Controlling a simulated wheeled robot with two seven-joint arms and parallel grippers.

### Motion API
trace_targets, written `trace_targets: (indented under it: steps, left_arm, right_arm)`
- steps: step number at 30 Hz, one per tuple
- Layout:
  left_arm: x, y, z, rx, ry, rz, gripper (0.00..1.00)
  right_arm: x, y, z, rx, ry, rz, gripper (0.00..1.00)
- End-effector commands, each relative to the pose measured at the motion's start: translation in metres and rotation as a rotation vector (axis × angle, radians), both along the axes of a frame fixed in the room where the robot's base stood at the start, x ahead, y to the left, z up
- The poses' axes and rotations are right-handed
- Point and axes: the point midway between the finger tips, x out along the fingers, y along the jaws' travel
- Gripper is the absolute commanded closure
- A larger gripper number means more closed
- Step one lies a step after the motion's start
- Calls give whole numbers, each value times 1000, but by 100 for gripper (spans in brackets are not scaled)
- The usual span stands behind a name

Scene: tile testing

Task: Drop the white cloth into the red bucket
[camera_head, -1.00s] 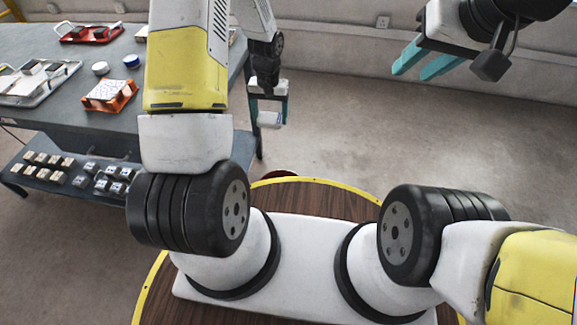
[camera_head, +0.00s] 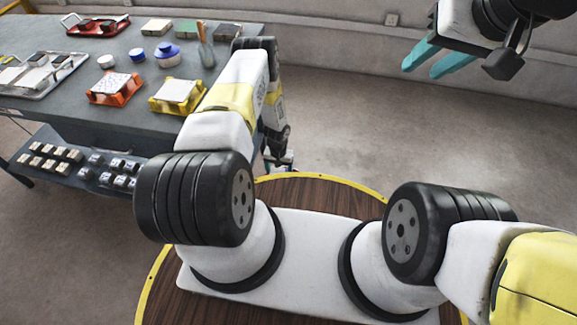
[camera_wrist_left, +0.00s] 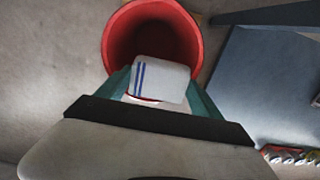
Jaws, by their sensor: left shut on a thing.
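The white cloth (camera_wrist_left: 162,78) with blue stripes is held between the teal fingers of my left gripper (camera_wrist_left: 158,92) in the left wrist view. The red bucket (camera_wrist_left: 112,45) stands on the floor below it, its round opening beyond and partly behind the cloth. The cloth overlaps the near part of the opening in this view. In the head view my left gripper (camera_head: 280,163) hangs low beside the table, small and partly hidden by my arm; I cannot make out the bucket there. My right gripper (camera_head: 428,58) is raised at the upper right, its fingers apart and empty.
A grey table (camera_head: 70,110) at the left holds a red tray (camera_head: 115,88), a yellow tray (camera_head: 178,96), a blue-lidded container (camera_head: 168,54) and other items. Its lower shelf (camera_head: 60,182) carries small blocks. The floor (camera_head: 340,130) to the right is clear.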

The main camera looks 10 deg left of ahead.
Motion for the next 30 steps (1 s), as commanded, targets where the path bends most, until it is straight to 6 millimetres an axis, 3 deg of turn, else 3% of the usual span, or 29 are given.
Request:
trace_targets:
  steps: [9, 22, 23, 26, 30]
  left_arm:
    - [0, 0, -35, 0, 1, 0, 76]
    - [0, 0, -42, 0, 1, 0, 76]
    - [0, 0, -42, 0, 1, 0, 18]
    - [0, 0, -42, 0, 1, 0, 0]
    - [0, 0, -42, 0, 1, 0, 0]
  right_arm:
    - [0, 0, 0, 0, 0, 0, 64]
    - [0, 0, 0, 0, 0, 0, 64]
    - [0, 0, 0, 0, 0, 0, 64]
    - [0, 0, 0, 0, 0, 0, 64]
    - [0, 0, 0, 0, 0, 0, 64]
